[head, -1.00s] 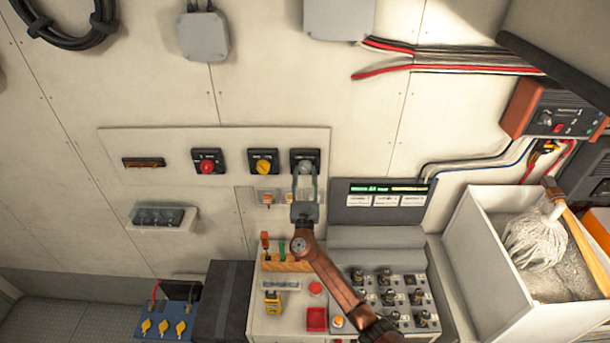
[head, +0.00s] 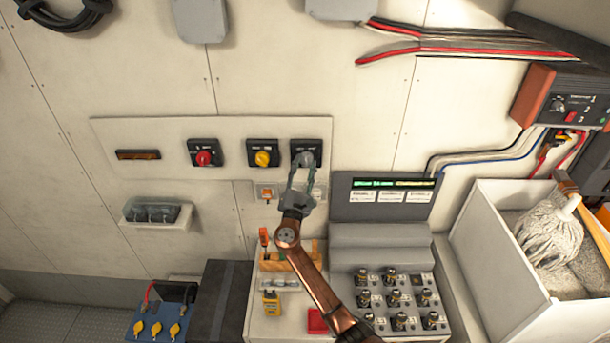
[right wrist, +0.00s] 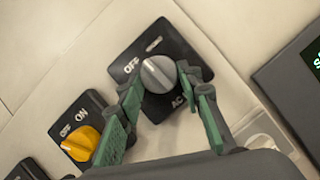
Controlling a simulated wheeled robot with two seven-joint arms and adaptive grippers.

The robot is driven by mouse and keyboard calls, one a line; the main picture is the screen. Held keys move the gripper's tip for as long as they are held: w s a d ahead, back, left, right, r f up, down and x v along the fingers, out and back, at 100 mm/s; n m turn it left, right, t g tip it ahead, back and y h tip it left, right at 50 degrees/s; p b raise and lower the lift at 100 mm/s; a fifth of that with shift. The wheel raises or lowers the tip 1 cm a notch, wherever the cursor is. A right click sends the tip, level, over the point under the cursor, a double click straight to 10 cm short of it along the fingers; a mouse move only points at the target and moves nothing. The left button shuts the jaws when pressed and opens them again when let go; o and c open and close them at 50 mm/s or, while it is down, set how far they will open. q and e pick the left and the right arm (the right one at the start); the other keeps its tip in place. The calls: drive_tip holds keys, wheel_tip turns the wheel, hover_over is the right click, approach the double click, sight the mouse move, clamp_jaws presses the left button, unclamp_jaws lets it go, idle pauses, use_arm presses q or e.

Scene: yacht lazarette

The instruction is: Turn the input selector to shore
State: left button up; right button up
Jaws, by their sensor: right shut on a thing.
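The grey selector knob (head: 306,159) sits on a black square plate at the right end of a row of three knobs on the pale wall panel. In the right wrist view the grey knob (right wrist: 158,74) is between my green-padded fingers; its plate reads OFF at upper left and AC, partly covered, at lower right. My right gripper (head: 302,172) reaches up from below and is shut on this knob; it also shows in the right wrist view (right wrist: 160,88). I cannot read the word shore or tell exactly where the knob points. My left gripper is not in view.
A yellow knob (head: 262,158) and a red knob (head: 204,158) sit to the left on the same panel. Below are a lit display (head: 382,198), a console with several black knobs (head: 396,300) and a white bin (head: 490,270) holding a mop.

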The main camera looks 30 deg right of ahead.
drive_tip(key=m+g+b, duration=0.1)
drive_tip(key=m, duration=0.1)
drive_tip(key=m+g+h+b, duration=0.1)
drive_tip(key=m, duration=0.1)
drive_tip(key=shift+w+a+m+b, duration=0.1)
drive_tip(key=shift+a+m+b, duration=0.05)
drive_tip(key=shift+m+b, duration=0.25)
drive_tip(key=shift+r+m+g+b, duration=0.2)
drive_tip(key=shift+m+g+b, duration=0.55)
drive_tip(key=shift+m, duration=0.95)
drive_tip(key=shift+g, duration=0.25)
drive_tip(key=o, duration=1.2)
drive_tip(key=shift+c, duration=0.2)
drive_tip(key=v, duration=1.2)
